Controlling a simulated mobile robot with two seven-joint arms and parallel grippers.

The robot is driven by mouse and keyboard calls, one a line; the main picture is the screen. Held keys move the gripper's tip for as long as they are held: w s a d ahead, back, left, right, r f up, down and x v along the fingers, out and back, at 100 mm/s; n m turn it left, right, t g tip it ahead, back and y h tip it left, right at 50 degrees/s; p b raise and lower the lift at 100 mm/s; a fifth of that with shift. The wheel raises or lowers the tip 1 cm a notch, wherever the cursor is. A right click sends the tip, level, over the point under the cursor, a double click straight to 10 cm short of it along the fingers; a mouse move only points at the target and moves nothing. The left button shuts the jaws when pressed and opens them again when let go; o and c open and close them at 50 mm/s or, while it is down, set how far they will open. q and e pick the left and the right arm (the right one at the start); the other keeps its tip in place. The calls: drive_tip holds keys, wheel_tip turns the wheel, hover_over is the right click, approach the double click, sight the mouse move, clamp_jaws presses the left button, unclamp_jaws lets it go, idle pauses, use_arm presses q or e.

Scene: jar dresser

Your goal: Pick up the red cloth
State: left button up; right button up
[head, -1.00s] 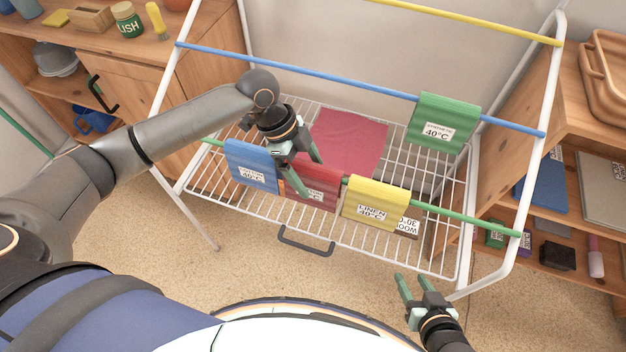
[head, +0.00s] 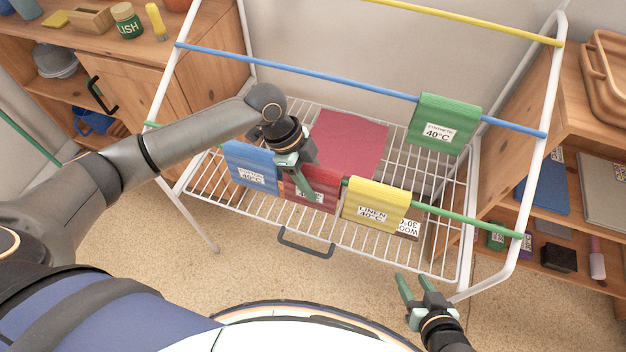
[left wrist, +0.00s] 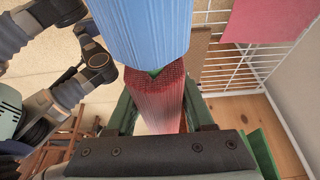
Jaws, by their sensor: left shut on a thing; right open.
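A red cloth (head: 325,187) hangs folded over the green front rail of the drying rack, between the blue cloth and the yellow cloth. My left gripper (head: 302,190) is shut on it, with the fingers in front of and behind the hanging folds. In the left wrist view the red cloth (left wrist: 155,105) runs between the two fingers (left wrist: 158,115), and the blue cloth (left wrist: 145,30) lies just beyond. The label on the red cloth is mostly covered by the gripper. My right gripper (head: 415,285) is open and empty, low in front of the rack.
A blue cloth (head: 250,160) and a yellow cloth (head: 372,208) hang close on either side. A green cloth (head: 443,120) hangs on the blue rail (head: 330,80). A flat red sheet (head: 350,142) lies on the wire shelf (head: 230,195). Wooden shelves flank the rack.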

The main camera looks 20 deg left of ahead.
sight(323, 169)
use_arm(q)
clamp_jaws()
wheel_tip(323, 169, up, 10)
drive_tip(key=shift+f+p, duration=0.1)
drive_tip(key=shift+p, duration=0.9)
wheel_tip(323, 169, up, 8)
drive_tip(key=p, duration=0.1)
use_arm(e)
drive_tip(key=shift+s+d+r, duration=0.3)
drive_tip(key=shift+d+r, duration=0.5)
drive_tip(key=shift+r, duration=0.1)
use_arm(q)
drive_tip(key=shift+o, duration=2.2)
unclamp_jaws()
drive_tip(key=c, duration=0.4)
drive_tip(key=shift+r, duration=0.2)
drive_tip(key=shift+c, duration=0.3)
use_arm(e)
drive_tip(key=shift+a, duration=0.15)
